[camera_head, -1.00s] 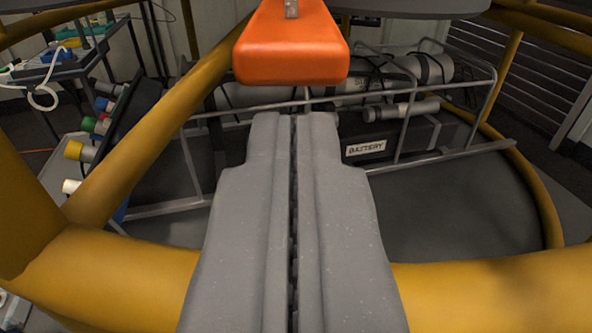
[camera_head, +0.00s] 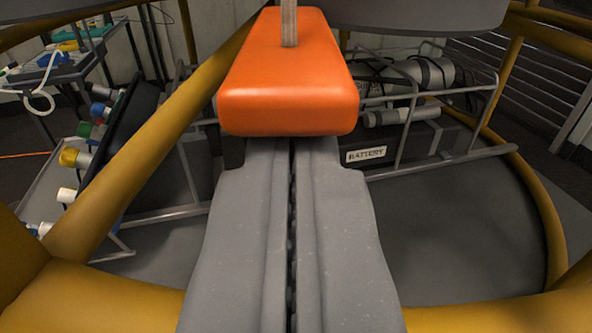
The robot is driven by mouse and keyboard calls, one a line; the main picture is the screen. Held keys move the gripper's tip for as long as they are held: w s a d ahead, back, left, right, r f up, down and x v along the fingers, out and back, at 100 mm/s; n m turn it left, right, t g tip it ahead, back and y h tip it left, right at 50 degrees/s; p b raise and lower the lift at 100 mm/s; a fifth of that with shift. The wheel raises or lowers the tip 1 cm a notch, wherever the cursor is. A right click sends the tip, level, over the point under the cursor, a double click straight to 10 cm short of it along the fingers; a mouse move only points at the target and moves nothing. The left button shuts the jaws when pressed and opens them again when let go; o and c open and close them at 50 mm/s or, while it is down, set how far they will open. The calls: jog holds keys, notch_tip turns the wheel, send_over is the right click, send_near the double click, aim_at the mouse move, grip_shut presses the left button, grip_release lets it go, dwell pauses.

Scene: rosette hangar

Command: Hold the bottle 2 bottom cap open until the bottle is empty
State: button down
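My gripper (camera_head: 291,170) reaches up the middle of the view, its two grey fingers side by side with only a thin dark seam between them. It is shut, with nothing visible between the fingers. An orange block with rounded edges (camera_head: 287,105) covers the fingertips; a thin metal strip rises from its top. I cannot tell whether they touch. No bottle marked 2 and no bottom cap can be made out. Several small cylinders with coloured ends, one of them yellow (camera_head: 72,158), sit in a dark rack at the left; I cannot tell if they are bottles.
A yellow tubular frame (camera_head: 150,140) surrounds me at the left, front and right. Beyond it lie a metal rail rack (camera_head: 440,160), grey cylinders (camera_head: 402,113) and a box labelled BATTERY (camera_head: 366,154). A dark round surface (camera_head: 410,15) hangs at the top. Grey floor shows at the right.

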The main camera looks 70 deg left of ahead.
aim_at(284, 87)
jog(key=shift+w+a+r+p, duration=0.1)
jog(key=shift+a+r+p, duration=0.05)
jog(key=shift+r+p, duration=0.65)
jog(key=shift+a+r+p, duration=0.15)
jog(key=shift+r+p, duration=0.35)
jog(key=shift+r, duration=0.5)
jog(key=shift+f, duration=0.1)
dwell(5.3)
jog(key=shift+f, duration=1)
jog(key=shift+d+f, duration=0.25)
jog(key=shift+f, duration=0.5)
